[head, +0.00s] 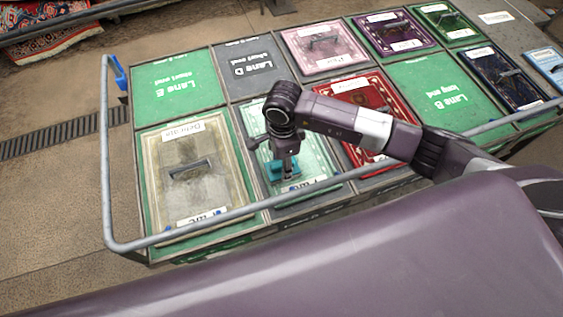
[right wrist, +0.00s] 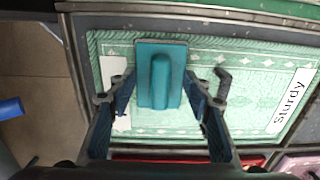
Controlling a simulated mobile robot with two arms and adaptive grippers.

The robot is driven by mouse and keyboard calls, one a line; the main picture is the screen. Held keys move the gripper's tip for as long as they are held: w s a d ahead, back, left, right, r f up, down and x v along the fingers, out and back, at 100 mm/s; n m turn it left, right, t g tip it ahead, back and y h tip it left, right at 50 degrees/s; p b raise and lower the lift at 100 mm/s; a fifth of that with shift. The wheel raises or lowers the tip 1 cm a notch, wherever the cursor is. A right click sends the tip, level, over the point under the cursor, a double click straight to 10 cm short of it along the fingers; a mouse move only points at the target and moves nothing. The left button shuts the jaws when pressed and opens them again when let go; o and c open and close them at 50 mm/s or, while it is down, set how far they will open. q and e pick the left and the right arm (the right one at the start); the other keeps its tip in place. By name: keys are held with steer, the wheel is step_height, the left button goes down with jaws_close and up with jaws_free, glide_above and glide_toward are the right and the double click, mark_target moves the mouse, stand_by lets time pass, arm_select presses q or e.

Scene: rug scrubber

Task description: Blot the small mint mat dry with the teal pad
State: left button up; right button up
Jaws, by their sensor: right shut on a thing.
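The small mint mat (head: 312,150) lies in a dark-framed bay of the table, partly hidden behind my right arm in the head view. In the right wrist view the mat (right wrist: 250,60) shows a pale border, a white label reading "Sturdy" and a dark handle. The teal pad (right wrist: 148,48) is a flat plate with a raised grip, over the mat near one end. It also shows in the head view (head: 275,170). My right gripper (right wrist: 160,82) is shut on the pad's grip, one finger each side. I cannot tell whether the pad touches the mat. My left gripper is out of view.
A cream mat (head: 165,152) with a handle lies left of the mint one, and a red mat (head: 352,98) lies right. Green panel Lane E (head: 175,85) and grey panel Lane D (head: 248,70) are bare. A grey rail (head: 106,160) runs around the table.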

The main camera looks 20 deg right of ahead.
steer(key=shift+s+f, duration=0.15)
steer(key=shift+r+p, duration=1.3)
steer(key=shift+r, duration=1.1)
